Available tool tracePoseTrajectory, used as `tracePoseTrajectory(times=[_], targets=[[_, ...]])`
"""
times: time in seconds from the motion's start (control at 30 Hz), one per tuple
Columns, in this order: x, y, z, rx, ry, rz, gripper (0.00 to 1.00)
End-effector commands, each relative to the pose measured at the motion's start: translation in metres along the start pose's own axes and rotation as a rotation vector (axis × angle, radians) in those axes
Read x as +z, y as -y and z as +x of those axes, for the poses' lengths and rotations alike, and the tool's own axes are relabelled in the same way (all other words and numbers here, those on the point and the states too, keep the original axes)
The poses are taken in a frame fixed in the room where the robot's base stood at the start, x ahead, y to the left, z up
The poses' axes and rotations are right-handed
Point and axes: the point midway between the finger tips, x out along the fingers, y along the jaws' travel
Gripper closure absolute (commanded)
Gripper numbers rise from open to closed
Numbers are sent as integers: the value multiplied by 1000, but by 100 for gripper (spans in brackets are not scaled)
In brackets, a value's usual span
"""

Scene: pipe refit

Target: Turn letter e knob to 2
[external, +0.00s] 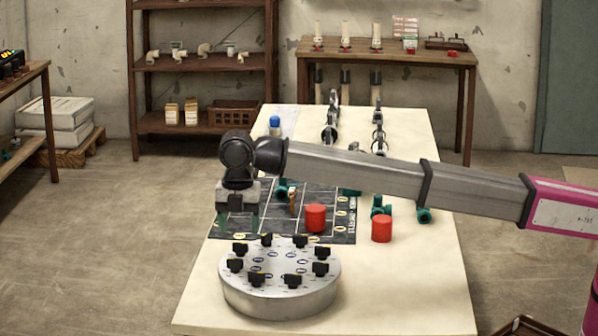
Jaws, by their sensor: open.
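A round silver knob plate (281,297) stands at the near end of the pale table, with several black knobs in a ring on its top. The knob letters and number marks are too small to read, so I cannot tell which knob is e or where it points. My gripper (238,221) hangs downward above the back left of the plate, over the dark mat's left edge. Its greenish fingers are apart and nothing shows between them. It looks clear of the knobs, the closest being a back left knob (240,249).
A dark marked mat (343,225) lies behind the plate. Red cylinders (316,218) and (382,229), teal pipe fittings (424,215) and a blue-capped item (275,122) stand on the table (420,290). The table's right front is clear. Shelves (205,65) stand behind.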

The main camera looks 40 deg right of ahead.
Motion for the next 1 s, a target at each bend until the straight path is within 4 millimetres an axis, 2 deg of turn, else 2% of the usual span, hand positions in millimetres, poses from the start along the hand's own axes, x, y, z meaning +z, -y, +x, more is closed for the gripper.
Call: tracePoseTrajectory(times=[0.1,0.23,0.4,0.6,0.63,0.77,1.0], targets=[[0,1,23,0,0,0,35],[0,0,40,0,0,1,35],[0,0,49,2,0,1,35],[0,0,49,2,0,1,35],[0,0,49,2,0,1,42],[0,0,49,1,0,1,84],[0,0,48,2,0,7,84]])
